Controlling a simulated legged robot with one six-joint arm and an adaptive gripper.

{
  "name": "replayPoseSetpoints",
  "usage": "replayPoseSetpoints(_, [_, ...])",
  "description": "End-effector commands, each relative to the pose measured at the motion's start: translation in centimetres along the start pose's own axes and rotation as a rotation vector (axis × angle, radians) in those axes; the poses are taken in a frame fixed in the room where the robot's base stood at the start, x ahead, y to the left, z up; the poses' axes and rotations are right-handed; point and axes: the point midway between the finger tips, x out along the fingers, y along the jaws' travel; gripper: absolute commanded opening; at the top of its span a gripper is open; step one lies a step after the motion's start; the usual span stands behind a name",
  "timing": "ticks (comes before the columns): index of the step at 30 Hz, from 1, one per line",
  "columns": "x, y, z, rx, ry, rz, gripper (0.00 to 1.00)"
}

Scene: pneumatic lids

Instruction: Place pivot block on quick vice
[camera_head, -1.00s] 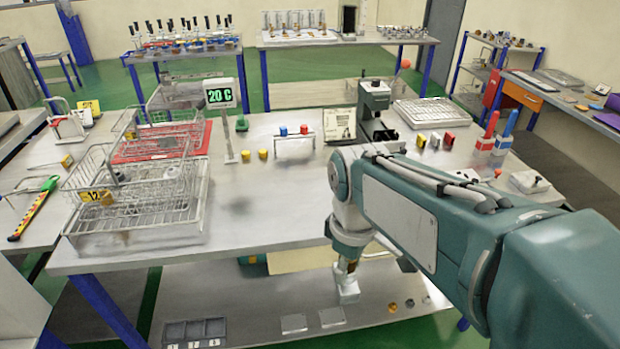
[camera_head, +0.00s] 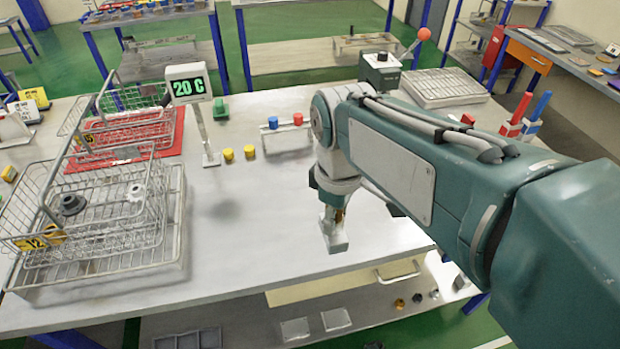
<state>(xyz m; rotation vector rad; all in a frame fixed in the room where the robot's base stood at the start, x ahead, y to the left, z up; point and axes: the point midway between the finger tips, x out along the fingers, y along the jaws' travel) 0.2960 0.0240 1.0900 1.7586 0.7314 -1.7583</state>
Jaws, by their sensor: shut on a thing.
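My gripper (camera_head: 335,205) is shut on a pale grey block (camera_head: 334,242), which I take for the pivot block. The block hangs below the wrist and shows against the table's front right edge. A small yellowish part shows just above it, and the fingertips are hard to make out. A dark teal device with a lever and an orange-red ball (camera_head: 380,72) stands at the back of the table, behind my arm. It looks like the quick vice. My arm hides its lower part, and the gripper is apart from it, on the near side.
Wire baskets (camera_head: 90,262) fill the table's left side. A "20 C" display (camera_head: 187,85) stands on a post. Yellow pieces (camera_head: 239,154) and a small stand with blue and red caps (camera_head: 287,140) lie mid-table. A grey tray (camera_head: 444,88) is at back right. The front middle is clear.

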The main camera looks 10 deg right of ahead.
Motion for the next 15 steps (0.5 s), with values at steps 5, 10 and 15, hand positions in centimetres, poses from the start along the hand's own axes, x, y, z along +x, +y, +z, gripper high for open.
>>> replayPoseSetpoints(5, [1.0,1.8,-1.2,0.003,-0.003,-0.003,0.0])
replayPoseSetpoints(10, [2.5,4.4,-3.0,0.002,-0.003,-0.003,0.0])
replayPoseSetpoints(15, [3.9,7.1,-4.8,0.002,-0.003,-0.002,0.0])
